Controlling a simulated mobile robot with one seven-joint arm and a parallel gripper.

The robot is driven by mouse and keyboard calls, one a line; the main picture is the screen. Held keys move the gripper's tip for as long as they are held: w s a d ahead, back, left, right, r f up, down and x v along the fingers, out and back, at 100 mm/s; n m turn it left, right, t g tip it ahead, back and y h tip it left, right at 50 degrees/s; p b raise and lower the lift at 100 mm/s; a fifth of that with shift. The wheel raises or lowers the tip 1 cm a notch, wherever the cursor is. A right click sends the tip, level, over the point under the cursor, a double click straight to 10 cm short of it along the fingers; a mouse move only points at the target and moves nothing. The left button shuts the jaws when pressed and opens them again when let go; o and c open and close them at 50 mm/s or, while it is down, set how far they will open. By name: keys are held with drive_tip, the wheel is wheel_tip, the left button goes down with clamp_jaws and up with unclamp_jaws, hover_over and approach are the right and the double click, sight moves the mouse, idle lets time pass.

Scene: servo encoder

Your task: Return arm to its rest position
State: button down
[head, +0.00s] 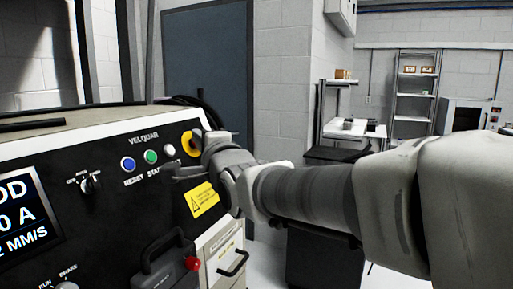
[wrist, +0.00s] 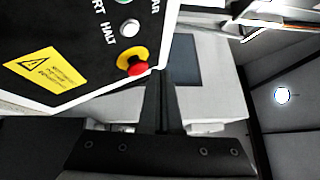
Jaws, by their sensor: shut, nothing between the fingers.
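My arm (head: 310,193) reaches in from the right in the head view, with its end in front of the control panel. My gripper (wrist: 160,72) is shut and empty in the wrist view, its dark fingers together. The fingertips are beside the red stop button (wrist: 138,66) on its yellow ring, to the right of it in that view. In the head view the yellow ring (head: 186,146) is partly hidden behind the end of my arm. I cannot tell the exact gap between gripper and panel.
The black control panel (head: 112,200) fills the left, with blue (head: 128,164), green (head: 150,156) and white (head: 170,150) buttons, a selector knob (head: 90,185) and a display (head: 25,215). A black handle (head: 168,262) juts out below. A workbench (head: 350,130) and shelf rack (head: 413,95) stand farther back.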

drive_tip(key=s+d+f+n+g+h+p, duration=0.2)
drive_tip(key=s+d+f+n+h, duration=0.15)
drive_tip(key=d, duration=0.65)
drive_tip(key=s+d+f+n+g+h+p, duration=0.1)
drive_tip(key=s+d+f+n+g+h, duration=0.3)
drive_tip(key=d, duration=0.5)
drive_tip(key=s+d+f+n+g+h+p, duration=0.1)
drive_tip(key=s+d+f+n+g, duration=0.1)
drive_tip(key=s+d+f, duration=0.3)
drive_tip(key=s+d+f+n+g+h+p, duration=0.1)
drive_tip(key=s+d+f, duration=0.4)
drive_tip(key=s, duration=0.7)
drive_tip(key=shift+f+n+g, duration=0.3)
drive_tip(key=shift+n+g, duration=0.5)
drive_tip(key=shift+n, duration=0.05)
drive_tip(key=shift+d+h, duration=0.1)
drive_tip(key=shift+h, duration=0.15)
